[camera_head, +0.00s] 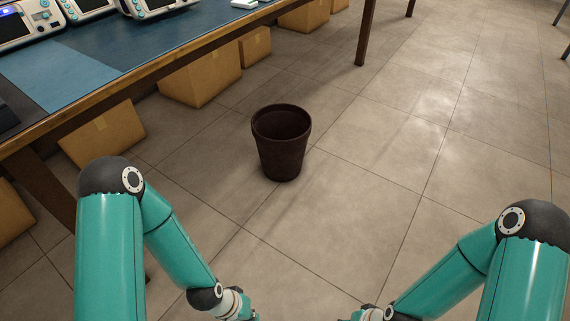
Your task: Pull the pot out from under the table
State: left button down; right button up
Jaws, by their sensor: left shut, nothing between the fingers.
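The pot (282,153) is dark brown, round and open at the top. It stands upright on the tiled floor in the middle of the view. In the picture it shows whole, to the right of the table's front edge, with no tabletop over it. The table (135,76) has a blue top and a brown wooden edge. My left gripper (248,314) is at the bottom edge, mostly cut off, below the pot and apart from it. It is shut and empty.
Several cardboard boxes (202,76) stand under the table. A table leg (366,32) stands behind the pot to the right. Monitors (29,22) stand on the tabletop. The floor (390,150) right of the pot and in front of it is clear.

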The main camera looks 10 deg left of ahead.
aim_at(280, 132)
jog(key=u, duration=1.65)
jog(key=i, duration=0.1)
jog(key=z, duration=3.6)
jog(key=i, duration=1.55)
jog(key=z, duration=1.6)
jog(key=i, duration=0.15)
jog(key=u, duration=4.05)
jog(key=i, duration=1)
